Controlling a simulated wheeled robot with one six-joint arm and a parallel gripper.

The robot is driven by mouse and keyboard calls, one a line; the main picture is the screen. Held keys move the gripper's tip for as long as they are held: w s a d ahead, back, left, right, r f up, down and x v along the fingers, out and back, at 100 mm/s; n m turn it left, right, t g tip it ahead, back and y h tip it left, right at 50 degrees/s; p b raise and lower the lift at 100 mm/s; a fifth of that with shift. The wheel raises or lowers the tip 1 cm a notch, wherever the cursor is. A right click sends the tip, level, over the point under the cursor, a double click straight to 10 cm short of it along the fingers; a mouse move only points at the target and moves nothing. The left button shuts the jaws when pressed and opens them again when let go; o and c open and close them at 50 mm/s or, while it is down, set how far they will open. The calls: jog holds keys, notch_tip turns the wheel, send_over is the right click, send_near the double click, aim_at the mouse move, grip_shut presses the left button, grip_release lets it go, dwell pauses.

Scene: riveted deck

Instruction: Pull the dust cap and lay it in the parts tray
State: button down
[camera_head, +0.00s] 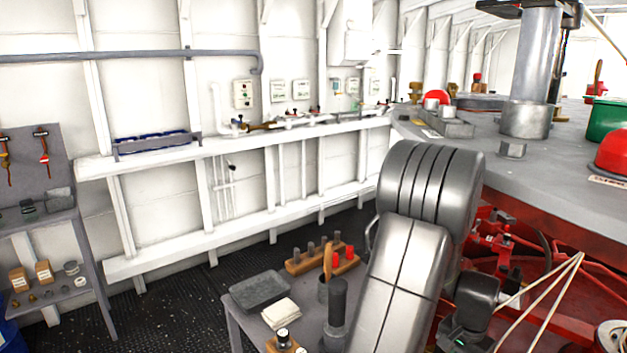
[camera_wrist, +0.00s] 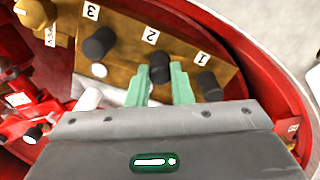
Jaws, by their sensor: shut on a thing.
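In the wrist view, a tan panel (camera_wrist: 128,62) carries a row of black dust caps beside labels 3, 2 and 1. My gripper (camera_wrist: 161,80) has its green fingers shut on the middle black cap (camera_wrist: 160,66), beside label 2. I cannot tell whether this cap is still seated on the panel. The cap by label 3 (camera_wrist: 100,42) and the cap by label 1 (camera_wrist: 209,86) stand on either side, clear of the fingers. In the head view the fingertips and panel are hidden. A dark grey shallow tray (camera_head: 259,291) lies on the low bench; I cannot tell if it is the parts tray.
The low bench (camera_head: 236,322) also holds a folded cloth (camera_head: 281,313) and a wooden block with pegs (camera_head: 322,260). A red curved rim (camera_wrist: 262,62) surrounds the panel. Pale cables (camera_head: 545,300) hang at the right.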

jog(key=shift+r+p, duration=1.35)
jog(key=shift+r, duration=0.65)
jog(key=shift+r, duration=0.1)
